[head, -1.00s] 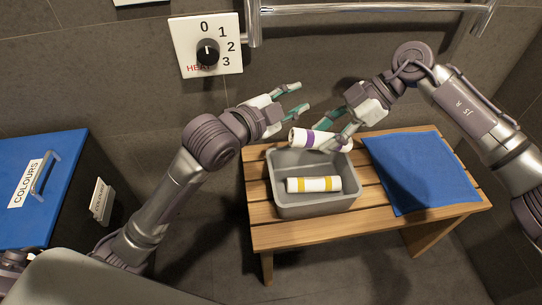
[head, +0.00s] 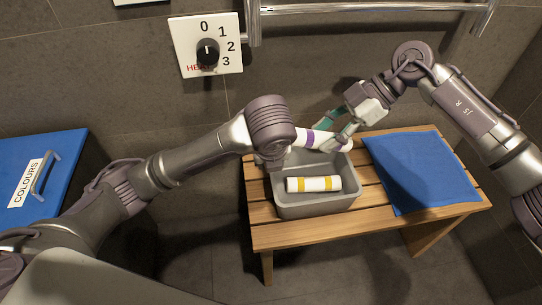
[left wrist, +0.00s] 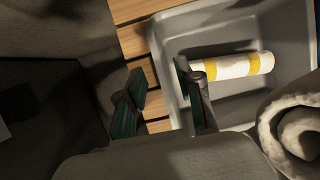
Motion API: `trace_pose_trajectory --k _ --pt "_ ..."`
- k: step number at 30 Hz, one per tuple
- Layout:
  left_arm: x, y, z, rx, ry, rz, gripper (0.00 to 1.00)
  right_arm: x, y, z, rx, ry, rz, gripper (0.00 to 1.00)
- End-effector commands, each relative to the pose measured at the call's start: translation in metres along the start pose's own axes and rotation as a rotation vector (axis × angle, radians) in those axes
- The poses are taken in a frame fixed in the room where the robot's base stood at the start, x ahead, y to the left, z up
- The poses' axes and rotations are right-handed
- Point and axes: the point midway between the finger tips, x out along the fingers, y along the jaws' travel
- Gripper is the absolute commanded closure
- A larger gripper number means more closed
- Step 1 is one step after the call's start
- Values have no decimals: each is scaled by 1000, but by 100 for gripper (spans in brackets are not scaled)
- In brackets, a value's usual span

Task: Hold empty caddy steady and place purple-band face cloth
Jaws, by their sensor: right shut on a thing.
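The grey caddy (head: 318,207) stands on the wooden bench. A rolled white cloth with yellow bands (head: 314,184) lies inside it, so the caddy is not empty. The rolled purple-band face cloth (head: 308,138) is held in my right gripper (head: 337,141) over the caddy's far side. In the left wrist view a white roll end (left wrist: 298,132) shows at the right edge. My left gripper (left wrist: 160,78) is open at the caddy's left wall, one finger seen outside the wall and one over the inside. In the head view my own wrist mostly hides its fingers.
The slatted bench (head: 290,236) has a folded blue towel (head: 415,172) right of the caddy. A blue-lidded box labelled COLOURS (head: 50,165) stands at the left. A heat dial (head: 207,52) and a chrome rail (head: 370,8) are on the wall behind.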

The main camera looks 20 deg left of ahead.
Motion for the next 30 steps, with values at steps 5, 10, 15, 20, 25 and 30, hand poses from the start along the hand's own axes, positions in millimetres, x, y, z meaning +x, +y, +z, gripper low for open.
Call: trace_pose_trajectory --k 5,10,15,20,25,30 --pt "36 1 -1 -3 5 4 65 0 0 0 0 0 0 83" --pt "67 1 -1 -3 4 2 65 0 0 0 0 0 0 83" --pt "88 0 -1 -4 2 1 65 0 0 0 0 0 0 83" --pt "98 0 0 -3 2 -1 65 0 0 0 0 0 0 83" --pt "99 0 0 -3 1 -2 65 0 0 0 0 0 0 83" --pt "99 0 0 -4 1 -2 73 0 0 0 0 0 0 83"
